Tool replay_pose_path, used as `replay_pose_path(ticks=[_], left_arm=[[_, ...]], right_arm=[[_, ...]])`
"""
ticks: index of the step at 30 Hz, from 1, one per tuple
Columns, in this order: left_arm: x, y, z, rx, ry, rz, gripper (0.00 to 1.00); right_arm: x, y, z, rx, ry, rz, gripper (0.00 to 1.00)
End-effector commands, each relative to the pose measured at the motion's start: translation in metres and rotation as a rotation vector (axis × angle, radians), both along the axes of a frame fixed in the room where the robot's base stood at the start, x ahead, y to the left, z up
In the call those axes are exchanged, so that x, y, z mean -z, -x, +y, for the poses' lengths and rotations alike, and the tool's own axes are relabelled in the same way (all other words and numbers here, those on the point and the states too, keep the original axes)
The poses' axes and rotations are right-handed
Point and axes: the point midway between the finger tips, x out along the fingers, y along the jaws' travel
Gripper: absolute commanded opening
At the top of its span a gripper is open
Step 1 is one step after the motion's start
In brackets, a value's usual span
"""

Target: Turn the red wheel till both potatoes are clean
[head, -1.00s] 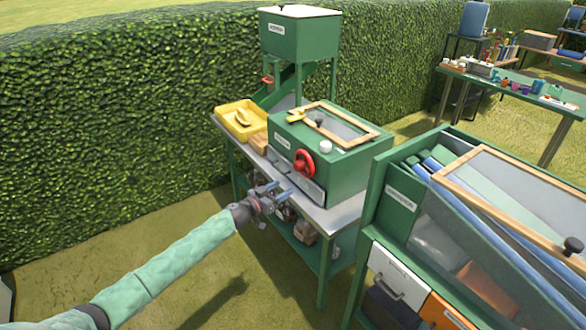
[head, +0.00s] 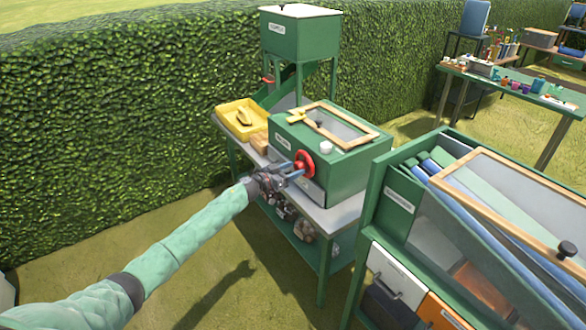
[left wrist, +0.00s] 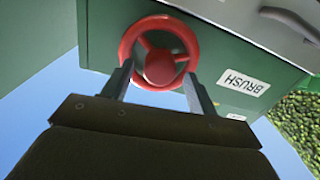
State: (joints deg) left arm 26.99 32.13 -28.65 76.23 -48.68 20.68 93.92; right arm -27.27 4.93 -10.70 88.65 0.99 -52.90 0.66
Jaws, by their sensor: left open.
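The red wheel (head: 305,162) sits on the front of a green box (head: 342,171) with a glazed, wood-framed lid (head: 367,137). My left gripper (head: 297,170) is open at the wheel in the head view. In the left wrist view the wheel (left wrist: 160,66) lies ahead, with the open fingertips (left wrist: 157,80) at either side of its near rim. I cannot tell whether they touch it. A label reading BRUSH (left wrist: 243,82) is on the box beside the wheel. I cannot make out any potatoes. My right gripper is not in view.
The box stands on a metal-topped bench (head: 333,217) with a yellow tray (head: 236,121) at its left. A green hopper (head: 299,38) rises behind. A green cabinet (head: 377,200) stands close at right. A hedge (head: 110,120) runs behind, and grass lies open in front.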

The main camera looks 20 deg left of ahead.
Motion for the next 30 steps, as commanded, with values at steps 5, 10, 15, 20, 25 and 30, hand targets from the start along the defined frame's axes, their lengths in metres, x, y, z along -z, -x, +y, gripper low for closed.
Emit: replay_pose_path(ticks=[5,10,15,20,25,30], left_arm=[[-0.0004,-0.0044,-0.0037,0.0,0.001,0.0,0.59],[0.0,-0.0044,-0.0036,0.0,0.0,0.0,0.59],[0.0,-0.0043,-0.0035,0.0,0.0,0.0,0.35],[0.0001,-0.0043,-0.0034,0.0,0.0,0.0,0.14],[0.0002,-0.0043,-0.0032,-0.001,-0.009,-0.008,0.14],[0.0006,-0.0043,-0.0031,-0.001,-0.05,-0.039,0.14]], right_arm=[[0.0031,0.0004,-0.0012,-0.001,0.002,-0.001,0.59],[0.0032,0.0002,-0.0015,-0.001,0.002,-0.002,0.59],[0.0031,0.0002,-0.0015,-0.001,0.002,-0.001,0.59],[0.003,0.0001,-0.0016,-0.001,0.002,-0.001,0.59],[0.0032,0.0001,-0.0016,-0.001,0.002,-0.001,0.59],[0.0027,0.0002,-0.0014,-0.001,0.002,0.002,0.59]])
